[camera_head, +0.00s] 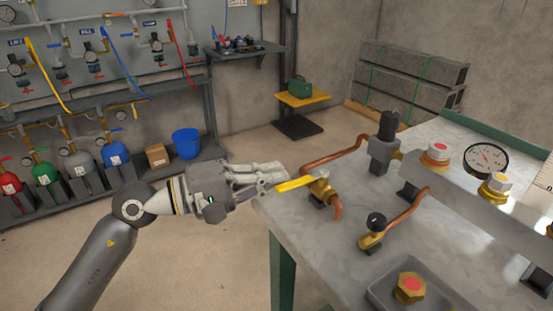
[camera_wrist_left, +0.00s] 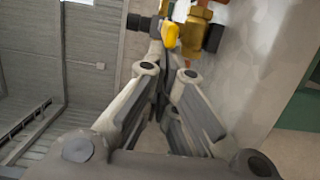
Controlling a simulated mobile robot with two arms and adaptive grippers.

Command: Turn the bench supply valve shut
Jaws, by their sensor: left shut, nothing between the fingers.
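The bench supply valve has a yellow lever (camera_head: 295,184) on a brass body (camera_head: 322,187), mounted at the near left corner of the metal bench (camera_head: 325,238). The lever points left, out past the bench edge. My left gripper (camera_head: 280,175) comes in from the left, and its fingertips are just behind and beside the lever. The fingers are shut with nothing between them. In the left wrist view the lever's yellow end (camera_wrist_left: 171,34) shows just beyond the fingertips (camera_wrist_left: 161,78); whether they touch it I cannot tell. My right gripper is out of view.
Copper pipes (camera_head: 335,158) run from the valve to a manifold with a pressure gauge (camera_head: 486,158). A small black-knobbed brass valve (camera_head: 373,230) stands nearby on the bench. Open floor lies left of the bench; a wall rack with gas cylinders (camera_head: 78,172) stands behind.

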